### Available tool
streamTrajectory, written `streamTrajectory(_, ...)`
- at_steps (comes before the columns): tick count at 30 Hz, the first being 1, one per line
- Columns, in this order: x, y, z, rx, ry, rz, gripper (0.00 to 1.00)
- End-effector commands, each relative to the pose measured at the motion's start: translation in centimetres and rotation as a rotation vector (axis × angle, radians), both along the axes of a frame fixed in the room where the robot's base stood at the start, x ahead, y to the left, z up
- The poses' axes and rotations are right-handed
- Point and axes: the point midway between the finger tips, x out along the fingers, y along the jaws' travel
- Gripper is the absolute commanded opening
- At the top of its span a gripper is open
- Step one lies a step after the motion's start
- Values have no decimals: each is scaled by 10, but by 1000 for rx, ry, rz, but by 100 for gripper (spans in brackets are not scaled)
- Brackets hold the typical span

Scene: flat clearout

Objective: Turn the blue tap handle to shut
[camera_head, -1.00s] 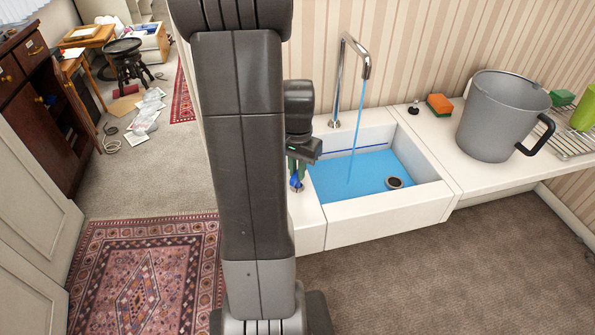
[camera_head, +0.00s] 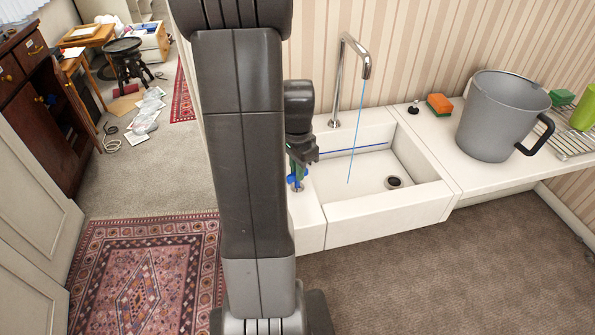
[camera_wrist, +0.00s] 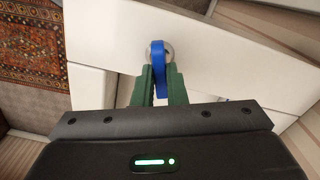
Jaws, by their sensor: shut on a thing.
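The blue tap handle (camera_wrist: 158,68) stands on a round metal base on the white counter left of the sink. My gripper (camera_wrist: 160,85) is shut on it, with a green finger on each side, in the wrist view. In the head view my gripper (camera_head: 298,168) is partly hidden behind my arm, and only a bit of the blue handle (camera_head: 294,181) shows. The metal spout (camera_head: 351,75) lets a thin blue stream (camera_head: 356,130) fall into the white sink (camera_head: 375,210).
A grey jug (camera_head: 495,120) with a black handle stands on the counter right of the sink. An orange and green sponge (camera_head: 440,104), a black plug (camera_head: 414,108) and a wire rack (camera_head: 575,140) are near it. A patterned rug (camera_head: 145,270) covers the floor at left.

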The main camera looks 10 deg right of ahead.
Motion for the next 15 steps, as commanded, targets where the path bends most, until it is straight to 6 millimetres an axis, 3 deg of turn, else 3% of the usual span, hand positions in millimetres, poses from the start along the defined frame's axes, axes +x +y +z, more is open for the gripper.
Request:
streamTrajectory(8,1,0,1,-1,-2,-34,0)
streamTrajectory(15,1,0,1,-1,-3,-289,0)
